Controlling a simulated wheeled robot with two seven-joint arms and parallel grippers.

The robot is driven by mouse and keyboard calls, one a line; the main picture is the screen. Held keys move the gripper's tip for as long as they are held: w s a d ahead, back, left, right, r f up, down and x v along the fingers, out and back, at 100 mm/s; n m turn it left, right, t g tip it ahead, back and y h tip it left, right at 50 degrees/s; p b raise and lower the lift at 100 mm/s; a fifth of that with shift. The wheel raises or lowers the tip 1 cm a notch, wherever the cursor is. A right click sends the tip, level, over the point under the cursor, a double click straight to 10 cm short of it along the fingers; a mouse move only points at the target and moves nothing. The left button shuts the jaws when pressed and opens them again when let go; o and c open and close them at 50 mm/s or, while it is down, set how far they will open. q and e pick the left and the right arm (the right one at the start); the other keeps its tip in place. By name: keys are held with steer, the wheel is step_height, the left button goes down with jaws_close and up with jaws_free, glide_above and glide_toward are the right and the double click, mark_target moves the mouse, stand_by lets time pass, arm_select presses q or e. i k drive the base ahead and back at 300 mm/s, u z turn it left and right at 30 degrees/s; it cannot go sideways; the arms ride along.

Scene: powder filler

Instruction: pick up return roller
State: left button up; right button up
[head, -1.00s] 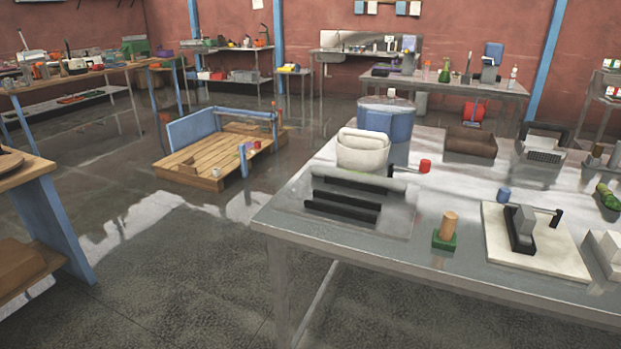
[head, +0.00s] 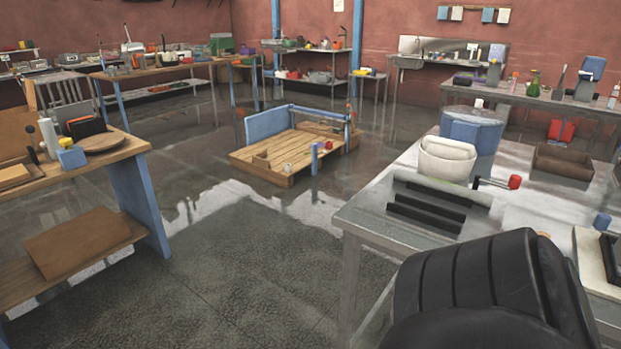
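I cannot tell for certain which part is the return roller. A grey cylinder (head: 443,186) lies across a machine on the metal table (head: 545,210), with two dark bars (head: 427,214) in front of it. A cream hopper (head: 447,159) stands behind the cylinder, and a rod with a red knob (head: 514,182) sticks out at its right end. A large black ribbed part of my own arm fills the lower right and hides the near part of the table. Neither gripper is in view.
A blue drum (head: 470,130) and a brown tray (head: 563,162) stand farther back on the table. A wooden workbench (head: 95,165) stands at the left. A low wooden platform (head: 285,155) is on the floor beyond. The floor between the benches is clear.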

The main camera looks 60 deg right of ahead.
mark_target(481, 199)
steer(key=u, duration=0.6)
steer(key=k, duration=1.9)
steer(key=z, duration=0.8)
